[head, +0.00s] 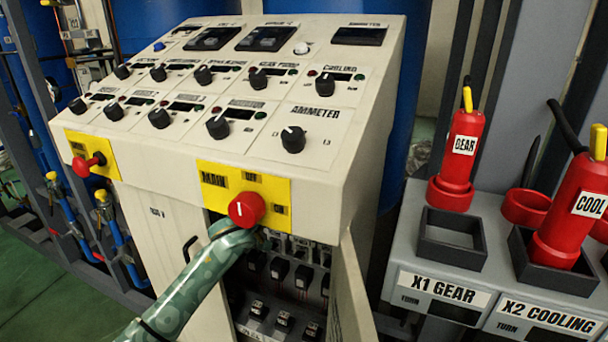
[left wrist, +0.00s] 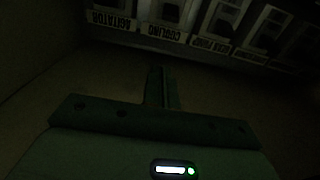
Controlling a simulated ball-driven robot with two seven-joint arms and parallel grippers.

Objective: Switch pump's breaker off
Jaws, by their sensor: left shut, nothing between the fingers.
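The breakers sit inside the open cabinet under the control console. In the head view I see rows of black breakers (head: 279,268); their labels are too small to read. My left arm reaches into the cabinet opening, and its gripper is mostly hidden there. In the dark left wrist view my left gripper (left wrist: 160,88) is shut and empty, apart from the breaker row. That row appears upside down along the top, with labels for agitator (left wrist: 110,21), cooling (left wrist: 163,33) and what looks like gear pump (left wrist: 210,45). The switch positions are too dark to tell.
The cream console (head: 150,187) overhangs the cabinet, with a red main knob (head: 246,208) just above my left arm. The cabinet door (head: 350,290) stands open on the right. Red gear (head: 463,150) and cooling (head: 575,205) plugs stand on a grey stand further right.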

